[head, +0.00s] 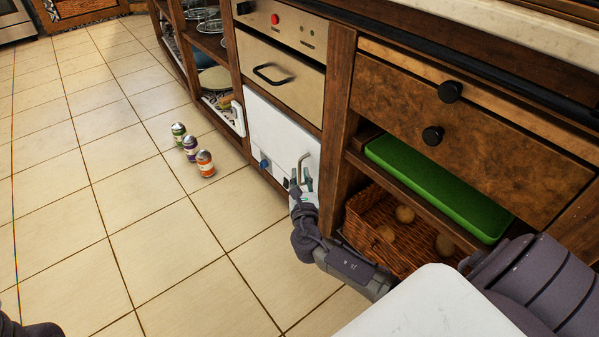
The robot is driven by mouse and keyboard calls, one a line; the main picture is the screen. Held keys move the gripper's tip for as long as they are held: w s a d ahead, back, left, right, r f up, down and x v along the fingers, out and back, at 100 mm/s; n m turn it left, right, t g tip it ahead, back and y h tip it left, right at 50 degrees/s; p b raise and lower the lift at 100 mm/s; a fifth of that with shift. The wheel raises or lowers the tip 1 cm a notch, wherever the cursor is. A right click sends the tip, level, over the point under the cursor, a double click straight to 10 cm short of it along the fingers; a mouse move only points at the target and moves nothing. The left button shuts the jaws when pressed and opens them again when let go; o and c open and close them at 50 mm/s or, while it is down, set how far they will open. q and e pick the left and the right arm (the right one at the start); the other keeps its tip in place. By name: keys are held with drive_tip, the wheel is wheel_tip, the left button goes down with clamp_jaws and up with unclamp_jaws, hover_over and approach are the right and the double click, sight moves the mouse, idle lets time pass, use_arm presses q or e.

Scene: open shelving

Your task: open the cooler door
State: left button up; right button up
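The white cooler (279,132) sits low in the wooden shelving, under a beige drawer front. Its white front door looks closed and flush with the frame. A curved metal handle (302,163) is on the door's right side, and a small blue knob (264,163) is to its left. My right gripper (300,181) is at the lower part of the handle, with its fingertips close around it. I cannot tell whether the fingers are closed on the handle. My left gripper is not in view; only a dark piece of my arm shows at the bottom left corner.
Three small jars (191,149) stand in a row on the tiled floor, left of the cooler. A wicker basket (378,229) and a green tray (437,185) are on shelves to the right. The floor before the cooler is otherwise clear.

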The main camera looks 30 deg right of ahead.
sight(300, 168)
drive_tip(key=shift+b+x, duration=0.55)
drive_tip(key=shift+x, duration=1.55)
drive_tip(key=shift+s, duration=0.1)
clamp_jaws()
